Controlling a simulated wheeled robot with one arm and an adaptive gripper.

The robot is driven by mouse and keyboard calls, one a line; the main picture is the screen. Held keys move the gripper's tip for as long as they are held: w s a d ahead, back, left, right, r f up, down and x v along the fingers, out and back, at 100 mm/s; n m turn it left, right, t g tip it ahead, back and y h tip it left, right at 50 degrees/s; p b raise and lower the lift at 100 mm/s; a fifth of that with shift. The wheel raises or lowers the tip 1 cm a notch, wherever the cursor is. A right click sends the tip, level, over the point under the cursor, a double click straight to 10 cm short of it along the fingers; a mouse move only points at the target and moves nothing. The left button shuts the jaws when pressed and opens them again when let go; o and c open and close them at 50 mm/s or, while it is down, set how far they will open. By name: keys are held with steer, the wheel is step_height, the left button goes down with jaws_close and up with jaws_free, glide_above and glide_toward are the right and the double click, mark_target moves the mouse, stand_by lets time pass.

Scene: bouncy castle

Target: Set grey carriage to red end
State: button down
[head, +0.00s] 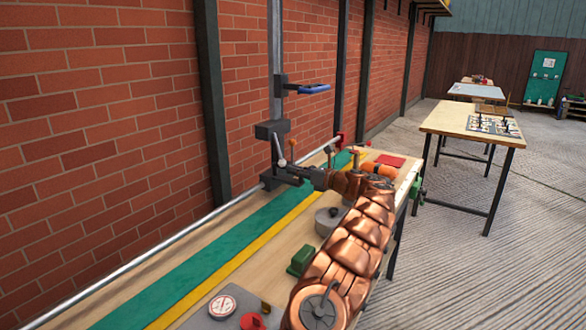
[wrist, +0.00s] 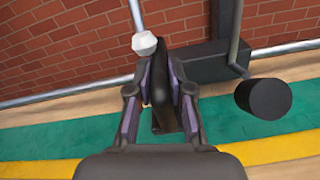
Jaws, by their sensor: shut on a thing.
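The grey carriage (head: 270,181) sits on the long silver rail (head: 150,256) beside the brick wall, with a tall post rising beside it. It also shows as a dark block in the wrist view (wrist: 195,62). A red piece (head: 338,140) marks the far end of the rail, a short way beyond the carriage. My gripper (head: 304,174) is at the carriage's near side. In the wrist view my gripper (wrist: 160,112) is shut on a dark upright handle (wrist: 164,90). A white knob (wrist: 144,43) shows just behind it. The handle's join to the carriage is hidden.
A green strip (head: 190,275) and yellow line run along the bench. A black cylinder (wrist: 264,98) juts out right of my gripper. A green block (head: 301,260), a round gauge (head: 222,305) and an orange cylinder (head: 379,169) stand on the bench. A blue piece (head: 314,89) hangs above.

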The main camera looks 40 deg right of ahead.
steer(key=shift+d+r+p, duration=0.3)
steer(key=shift+d+p, duration=0.25)
steer(key=shift+d, duration=0.05)
steer(key=shift+d+f+p, duration=0.1)
steer(key=shift+d+p, duration=0.2)
steer(key=shift+p, duration=0.1)
steer(key=shift+f, duration=0.1)
steer(key=c, duration=1.1)
jaws_free()
steer(key=shift+w+a+f, duration=0.1)
steer(key=v, duration=1.2)
steer(key=shift+f, duration=0.1)
